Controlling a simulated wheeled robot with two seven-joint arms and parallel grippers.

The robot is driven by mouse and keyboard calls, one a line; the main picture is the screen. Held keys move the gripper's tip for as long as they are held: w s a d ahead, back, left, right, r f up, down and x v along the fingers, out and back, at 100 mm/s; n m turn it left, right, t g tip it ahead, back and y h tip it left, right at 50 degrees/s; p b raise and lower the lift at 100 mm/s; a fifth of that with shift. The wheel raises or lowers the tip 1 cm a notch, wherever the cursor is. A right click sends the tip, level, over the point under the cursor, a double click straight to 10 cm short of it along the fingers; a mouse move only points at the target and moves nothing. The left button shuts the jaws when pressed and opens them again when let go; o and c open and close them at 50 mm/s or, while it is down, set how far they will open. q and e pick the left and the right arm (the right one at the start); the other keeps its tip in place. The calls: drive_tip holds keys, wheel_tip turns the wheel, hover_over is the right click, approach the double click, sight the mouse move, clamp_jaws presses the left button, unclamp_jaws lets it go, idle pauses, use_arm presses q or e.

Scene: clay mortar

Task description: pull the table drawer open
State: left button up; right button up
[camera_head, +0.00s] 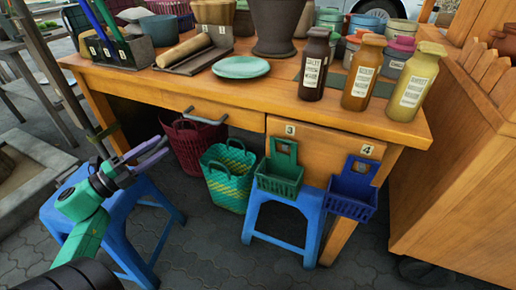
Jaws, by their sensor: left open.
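The wooden table (270,112) stands across the view. Its drawer (160,96) is in the front face under the top, with a grey bar handle (205,116) on it. The drawer front looks about flush with the table's front, so it appears closed. My left gripper (164,150) is at the left, below and to the left of the handle and apart from it. Its purple-tipped fingers are open and point right, with nothing between them. My right gripper is not in view.
Bottles (361,72), a green plate (241,67) and pots crowd the tabletop. Green (281,170) and blue (351,190) baskets hang at the front right. A woven basket (228,178) and a red basket (193,146) are below the handle. A blue stool (122,205) stands beneath my left arm.

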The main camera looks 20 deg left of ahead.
sight(200, 119)
use_arm(q)
drive_tip(key=b+x, duration=0.1)
drive_tip(key=x, duration=1.3)
drive_tip(key=shift+w+d+r+b, duration=0.15)
drive_tip(key=shift+w+r+b, duration=0.1)
drive_tip(key=shift+b, duration=0.15)
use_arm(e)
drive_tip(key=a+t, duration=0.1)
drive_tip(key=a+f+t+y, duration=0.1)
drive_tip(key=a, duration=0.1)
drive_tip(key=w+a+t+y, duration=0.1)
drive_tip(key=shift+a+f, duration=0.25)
use_arm(q)
clamp_jaws()
